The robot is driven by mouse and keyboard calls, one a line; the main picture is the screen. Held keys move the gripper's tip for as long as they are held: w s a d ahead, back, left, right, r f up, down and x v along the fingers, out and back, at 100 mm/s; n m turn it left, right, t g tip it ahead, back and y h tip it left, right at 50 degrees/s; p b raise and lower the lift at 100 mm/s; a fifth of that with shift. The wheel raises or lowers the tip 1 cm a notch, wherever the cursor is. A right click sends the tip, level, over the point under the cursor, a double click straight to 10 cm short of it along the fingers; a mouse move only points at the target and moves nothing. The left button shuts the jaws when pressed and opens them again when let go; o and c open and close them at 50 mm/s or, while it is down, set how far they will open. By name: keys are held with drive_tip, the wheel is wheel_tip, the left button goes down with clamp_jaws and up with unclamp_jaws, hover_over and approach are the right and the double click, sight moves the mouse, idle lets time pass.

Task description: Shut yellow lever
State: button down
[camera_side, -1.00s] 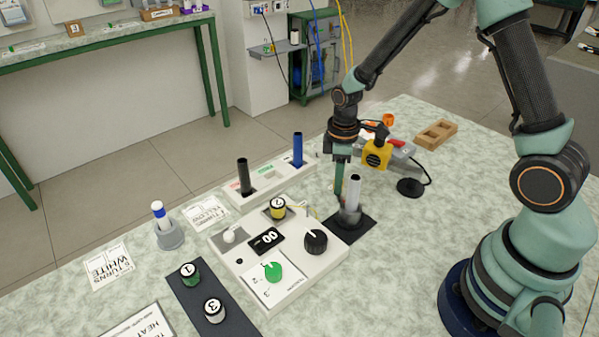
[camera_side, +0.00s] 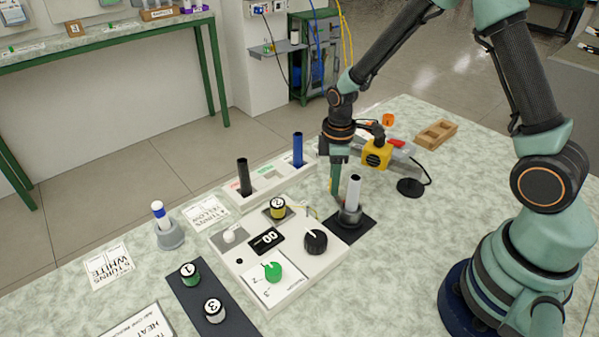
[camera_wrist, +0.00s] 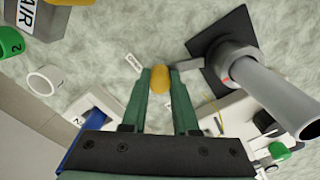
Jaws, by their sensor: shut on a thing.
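The yellow lever (camera_wrist: 160,80) shows in the wrist view as a rounded yellow grip between my fingertips. A short grey bar runs from it towards the collar of a pale metal post (camera_wrist: 270,88) on a dark square base. My gripper (camera_wrist: 160,85) is shut on the yellow grip. In the side view my gripper (camera_side: 335,200) points down just left of the post (camera_side: 352,193), close to the bench. The lever is mostly hidden behind my fingers there.
A white control box (camera_side: 290,262) with a black knob (camera_side: 314,241), a green knob and a display stands left of the base. Black and blue rods stand in a white rack (camera_side: 270,178) behind. A yellow block (camera_side: 376,154) is right of my gripper.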

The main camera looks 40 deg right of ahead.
drive_tip(key=a+n, duration=0.2)
drive_tip(key=shift+w+n, duration=0.3)
drive_tip(key=shift+w, duration=0.05)
drive_tip(key=a+n, duration=0.2)
drive_tip(key=shift+a+n, duration=0.15)
drive_tip(key=shift+n, duration=0.15)
drive_tip(key=shift+s+a+n, duration=0.1)
drive_tip(key=shift+a+n, duration=0.8)
drive_tip(key=shift+n, duration=0.3)
drive_tip(key=shift+s+a+n, duration=0.2)
drive_tip(key=shift+a+n, duration=0.3)
drive_tip(key=shift+n, duration=0.2)
drive_tip(key=shift+s+a+n, duration=0.2)
drive_tip(key=shift+a+n, duration=0.25)
drive_tip(key=shift+n, duration=0.25)
drive_tip(key=c, duration=0.7)
unclamp_jaws()
